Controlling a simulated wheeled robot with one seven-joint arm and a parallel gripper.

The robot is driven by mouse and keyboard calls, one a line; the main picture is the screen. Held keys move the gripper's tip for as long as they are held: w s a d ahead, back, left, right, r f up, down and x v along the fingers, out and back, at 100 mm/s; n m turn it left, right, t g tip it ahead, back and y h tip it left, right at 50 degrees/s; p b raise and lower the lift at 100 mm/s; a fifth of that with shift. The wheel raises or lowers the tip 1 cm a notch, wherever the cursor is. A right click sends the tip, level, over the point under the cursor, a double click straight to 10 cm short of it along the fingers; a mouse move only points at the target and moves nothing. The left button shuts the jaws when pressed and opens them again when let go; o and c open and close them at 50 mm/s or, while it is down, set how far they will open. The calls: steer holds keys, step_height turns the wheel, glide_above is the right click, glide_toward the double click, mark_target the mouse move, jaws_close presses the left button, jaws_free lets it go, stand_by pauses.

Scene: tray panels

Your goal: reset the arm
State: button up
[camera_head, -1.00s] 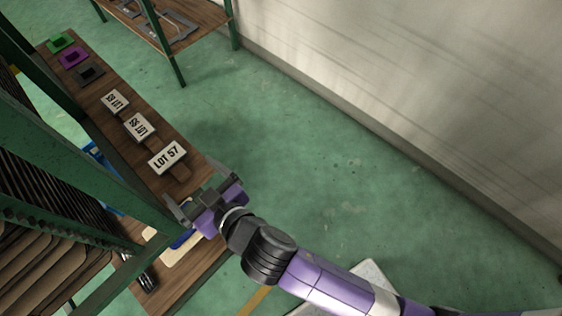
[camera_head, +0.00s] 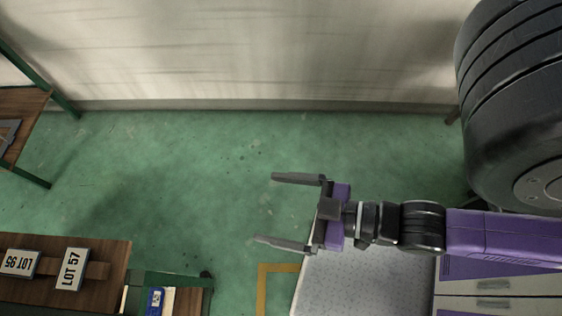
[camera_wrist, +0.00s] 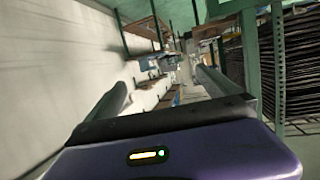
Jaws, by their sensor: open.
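My gripper (camera_head: 280,211) is open and empty in the head view, with its two fingers apart and pointing left. It is over the green floor, to the right of the wooden shelf (camera_head: 115,258) and clear of it. My arm reaches in from the right. In the wrist view my gripper (camera_wrist: 165,92) shows as two grey fingers spread apart, with nothing seen between them but the distant shelving.
A LOT 57 sign (camera_head: 71,269) and a LOT 95 sign (camera_head: 20,262) are on the shelf at lower left. A large black tyre (camera_head: 510,110) is at upper right. The pale wall (camera_head: 270,50) runs along the top. Open green floor (camera_head: 190,170) lies between.

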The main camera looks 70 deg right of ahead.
steer(key=shift+s+d+r+m+h, duration=0.2)
steer(key=shift+s+d+r, duration=0.15)
steer(key=shift+s+r, duration=0.25)
steer(key=shift+s+d+r+m+h, duration=0.1)
steer(key=shift+s+d+r+h, duration=0.15)
steer(key=shift+s+r, duration=0.3)
